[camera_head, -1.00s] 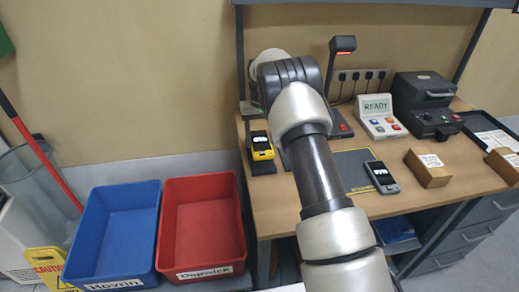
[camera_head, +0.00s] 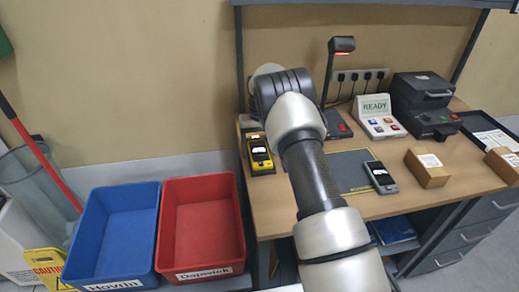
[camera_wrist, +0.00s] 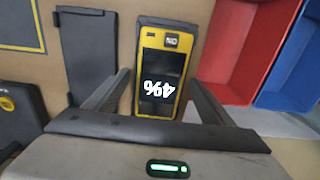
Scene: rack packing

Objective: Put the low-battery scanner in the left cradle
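The yellow scanner (camera_head: 260,153) is at the left end of the bench. In the wrist view it (camera_wrist: 160,75) lies face up with an upside-down 4% on its screen. A dark edge shows around it, in line with the left cradle, the one nearer the bins; the scanner covers most of that cradle. An empty dark cradle (camera_wrist: 88,60) lies beside it. My gripper (camera_wrist: 160,78) has its fingers along both sides of the scanner, with a narrow gap at the left finger. My arm hides the gripper in the head view.
A grey scanner (camera_head: 380,177) lies on the bench by a dark mat (camera_head: 345,165). A cardboard box (camera_head: 427,168), a READY panel (camera_head: 378,117) and a black machine (camera_head: 425,100) stand to the right. A red bin (camera_head: 203,225) and blue bin (camera_head: 112,235) are left of the bench.

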